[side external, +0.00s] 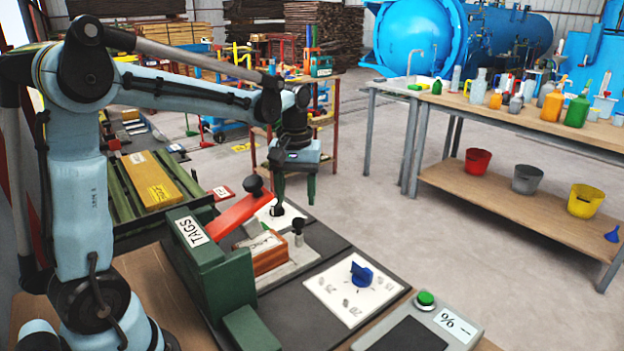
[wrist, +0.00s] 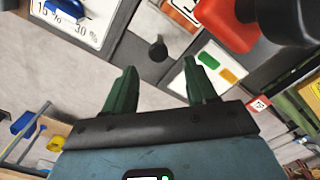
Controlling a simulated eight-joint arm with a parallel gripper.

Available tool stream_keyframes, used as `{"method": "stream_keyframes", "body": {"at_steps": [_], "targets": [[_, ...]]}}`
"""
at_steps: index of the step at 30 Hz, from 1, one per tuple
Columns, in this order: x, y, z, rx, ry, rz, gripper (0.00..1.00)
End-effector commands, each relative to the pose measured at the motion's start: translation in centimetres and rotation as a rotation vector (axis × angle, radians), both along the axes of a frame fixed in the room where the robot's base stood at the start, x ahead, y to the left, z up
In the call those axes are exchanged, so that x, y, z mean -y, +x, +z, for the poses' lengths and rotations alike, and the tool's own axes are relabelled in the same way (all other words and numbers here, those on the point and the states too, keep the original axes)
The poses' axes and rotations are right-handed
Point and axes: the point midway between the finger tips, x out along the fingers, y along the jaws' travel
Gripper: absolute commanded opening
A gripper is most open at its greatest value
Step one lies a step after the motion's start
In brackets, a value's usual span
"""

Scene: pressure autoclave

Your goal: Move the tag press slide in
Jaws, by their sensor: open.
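The tag press (side external: 205,262) is a green machine marked TAGS at the bench's left side. Its red lever (side external: 237,215) slants up to a black knob (side external: 254,185). Low beside it lies the slide (side external: 290,258), a light grey plate with a brown block (side external: 270,258) bearing a white tag and an upright black knob (side external: 298,227). In the wrist view the slide knob (wrist: 157,50) shows beyond the fingers, and the red lever (wrist: 225,25) is at upper right. My gripper (side external: 296,188) is open, empty and pointing down, above and behind the slide knob, apart from it. It also shows in the wrist view (wrist: 160,70).
A white plate with green and orange marks (wrist: 213,70) lies near the right finger. A blue dial (side external: 361,275) on a white panel stands right of the slide. A grey box with a green button (side external: 426,299) is at front right. The lever knob rises close to my gripper.

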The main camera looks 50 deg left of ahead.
Motion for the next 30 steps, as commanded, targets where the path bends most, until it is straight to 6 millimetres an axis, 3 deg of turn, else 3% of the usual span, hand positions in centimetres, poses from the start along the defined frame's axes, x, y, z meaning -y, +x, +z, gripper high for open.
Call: {"method": "stream_keyframes", "body": {"at_steps": [6, 12, 26, 30], "targets": [[0.0, -0.1, 3.6, -0.001, 0.001, 0.001, 0.57], [0.0, 0.0, 5.5, -0.001, 0.001, 0.001, 0.57], [0.0, -0.1, 6.1, -0.001, 0.001, -0.003, 0.57], [1.0, -0.8, 6.4, 0.011, 0.01, -0.114, 0.57]]}}
